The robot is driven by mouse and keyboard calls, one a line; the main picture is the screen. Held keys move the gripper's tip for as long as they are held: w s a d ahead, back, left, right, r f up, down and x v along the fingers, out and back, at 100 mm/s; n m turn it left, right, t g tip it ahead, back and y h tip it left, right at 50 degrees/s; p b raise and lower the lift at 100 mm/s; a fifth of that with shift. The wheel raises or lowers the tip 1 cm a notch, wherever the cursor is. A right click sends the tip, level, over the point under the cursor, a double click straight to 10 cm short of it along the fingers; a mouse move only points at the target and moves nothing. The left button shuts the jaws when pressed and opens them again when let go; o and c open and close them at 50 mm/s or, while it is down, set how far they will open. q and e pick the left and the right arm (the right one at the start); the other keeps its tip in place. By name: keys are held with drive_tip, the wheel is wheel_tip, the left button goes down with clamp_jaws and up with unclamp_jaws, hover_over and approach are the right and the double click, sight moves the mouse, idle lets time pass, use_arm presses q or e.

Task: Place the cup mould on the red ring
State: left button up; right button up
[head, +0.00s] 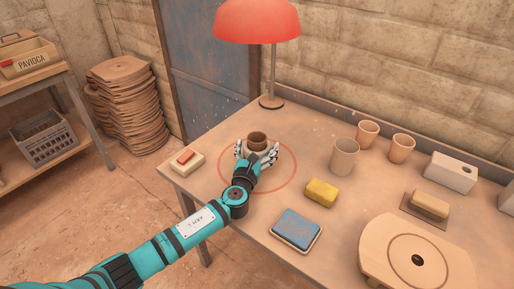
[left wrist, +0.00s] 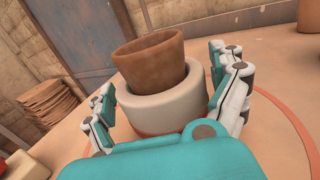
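The cup mould is a pale, thick-walled round block (head: 248,152) with a brown cup (head: 257,139) set in its top. It appears to stand upright on the table, over the back part of the thin red ring (head: 296,168). In the left wrist view the mould (left wrist: 160,107) and brown cup (left wrist: 150,62) fill the middle, with a red patch low at the mould's front. My left gripper (head: 257,153) has its white-and-teal fingers on both sides of the mould; in the left wrist view (left wrist: 165,95) they look slightly apart from it. My right gripper is out of view.
A red lamp (head: 257,22) stands behind the ring. A red block on a pale base (head: 187,161) lies left.

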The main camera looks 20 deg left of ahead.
use_arm(q)
drive_tip(key=shift+r, duration=0.25)
drive_tip(key=s, duration=0.8)
drive_tip(key=s+p, duration=0.1)
drive_tip(key=s, duration=0.3)
drive_tip(key=shift+d, duration=0.25)
